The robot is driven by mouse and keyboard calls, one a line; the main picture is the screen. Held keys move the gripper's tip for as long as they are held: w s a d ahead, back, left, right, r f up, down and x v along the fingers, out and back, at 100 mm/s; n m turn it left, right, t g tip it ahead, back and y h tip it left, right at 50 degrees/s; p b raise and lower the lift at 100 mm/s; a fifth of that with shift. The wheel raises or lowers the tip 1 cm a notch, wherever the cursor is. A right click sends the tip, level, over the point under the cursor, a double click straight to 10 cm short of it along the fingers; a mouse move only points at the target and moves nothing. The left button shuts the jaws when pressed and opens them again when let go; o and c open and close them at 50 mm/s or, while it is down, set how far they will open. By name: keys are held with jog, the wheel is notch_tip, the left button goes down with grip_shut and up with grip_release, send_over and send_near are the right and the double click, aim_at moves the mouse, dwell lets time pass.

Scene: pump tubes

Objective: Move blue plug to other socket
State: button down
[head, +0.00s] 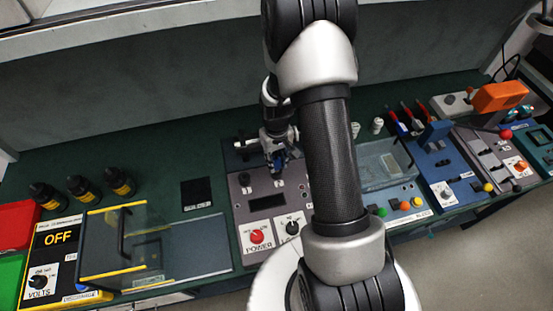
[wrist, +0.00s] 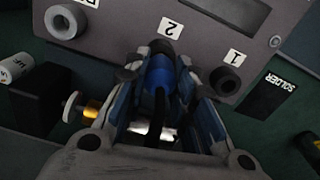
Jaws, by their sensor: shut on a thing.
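The blue plug (wrist: 158,75) sits between my gripper's fingers in the wrist view, with its dark cable running back toward the palm. My gripper (wrist: 163,62) is shut on the plug. The plug points at the grey panel just below the label 2; the fingers hide that socket, so I cannot tell how deep the plug sits. Socket 1 (wrist: 228,81), a black ring, is empty, to the right in the wrist view. In the head view my gripper (head: 277,158) is over the panel (head: 262,203), with socket 1 (head: 244,179) to its left.
The panel has a red POWER knob (head: 257,236) and another knob (head: 292,228) at its front. A clear-lidded box (head: 125,240) stands to the left, a clear bin (head: 385,165) to the right. A brass-tipped part (wrist: 92,110) lies beside my gripper in the wrist view.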

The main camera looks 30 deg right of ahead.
aim_at(276, 158)
jog(key=shift+f+b, duration=0.85)
jog(key=shift+f, duration=0.25)
jog(key=c, duration=1.2)
grip_release()
jog(key=shift+c, duration=0.2)
jog(key=shift+r, duration=0.1)
notch_tip(276, 158, up, 12)
